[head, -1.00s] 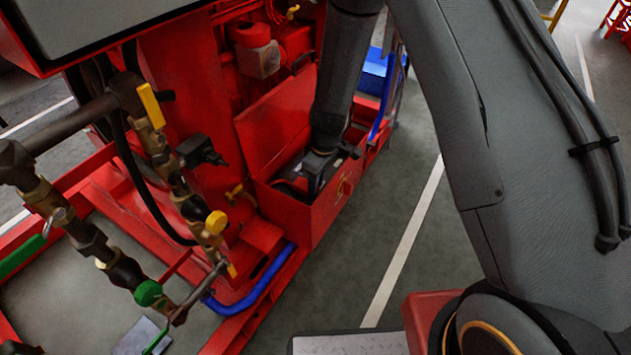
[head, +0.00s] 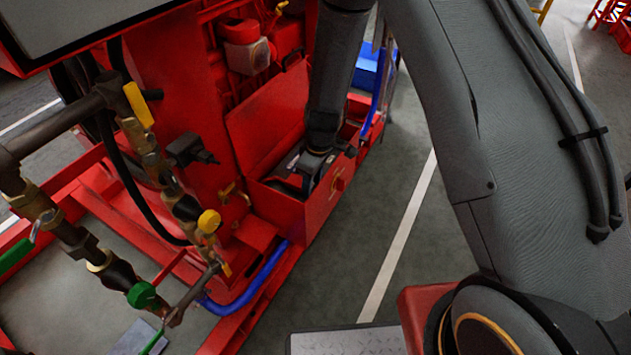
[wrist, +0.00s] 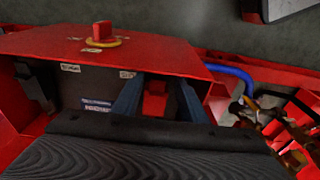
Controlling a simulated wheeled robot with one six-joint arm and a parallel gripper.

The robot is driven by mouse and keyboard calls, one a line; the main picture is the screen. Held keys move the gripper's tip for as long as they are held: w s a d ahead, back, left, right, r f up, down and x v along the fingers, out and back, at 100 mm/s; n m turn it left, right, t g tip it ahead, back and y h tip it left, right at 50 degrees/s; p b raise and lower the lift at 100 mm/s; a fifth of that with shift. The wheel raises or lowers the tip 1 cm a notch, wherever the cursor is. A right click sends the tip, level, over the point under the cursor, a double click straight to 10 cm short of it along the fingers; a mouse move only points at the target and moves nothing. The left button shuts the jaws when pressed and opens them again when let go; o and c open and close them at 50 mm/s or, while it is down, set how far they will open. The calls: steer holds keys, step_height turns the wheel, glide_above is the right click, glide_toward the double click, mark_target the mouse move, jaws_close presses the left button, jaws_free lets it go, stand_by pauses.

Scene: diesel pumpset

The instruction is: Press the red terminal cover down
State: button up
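The red terminal cover (wrist: 155,104) shows in the wrist view between the two blue-grey fingers of my gripper (wrist: 160,80). The fingers are apart, with dark gaps beside the cover, so my gripper looks open. The cover sits at the black battery (wrist: 98,90), which has white labels, inside the red box. Whether a finger touches the cover, I cannot tell. In the head view the end of my arm reaches down into the red box (head: 322,205) over the battery (head: 287,183); the fingertips and the cover are hidden there.
The box's red lid (head: 262,118) stands open on its left. A red knob on a yellow ring (wrist: 102,33) sits on the box's outer wall. Brass pipes and valves (head: 150,160) stand at left. A blue hose (head: 265,278) runs along the skid.

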step_height(320, 180, up, 8)
steer(key=p, duration=0.1)
steer(key=shift+s+d+f, duration=0.2)
steer(key=shift+s+d, duration=0.1)
steer(key=shift+d, duration=0.15)
steer(key=s+d+r+m, duration=0.15)
steer(key=s+r, duration=0.25)
steer(key=r, duration=0.4)
steer(key=s+d+r+m, duration=0.1)
steer(key=s+r+m, duration=0.2)
steer(key=s+r, duration=0.35)
steer(key=s+d+r+m, duration=0.2)
steer(key=s+d+r, duration=0.1)
steer(key=s+r, duration=0.35)
steer(key=s+d+r+m, duration=0.25)
steer(key=s+r, duration=0.25)
steer(key=s, duration=0.3)
steer(key=d+r+m+h+p, duration=0.1)
steer(key=d+r+p, duration=0.6)
steer(key=p, duration=0.7)
steer(key=shift+w+d+m+g, duration=0.2)
steer(key=shift+m+g, duration=0.2)
steer(key=shift+m, duration=0.3)
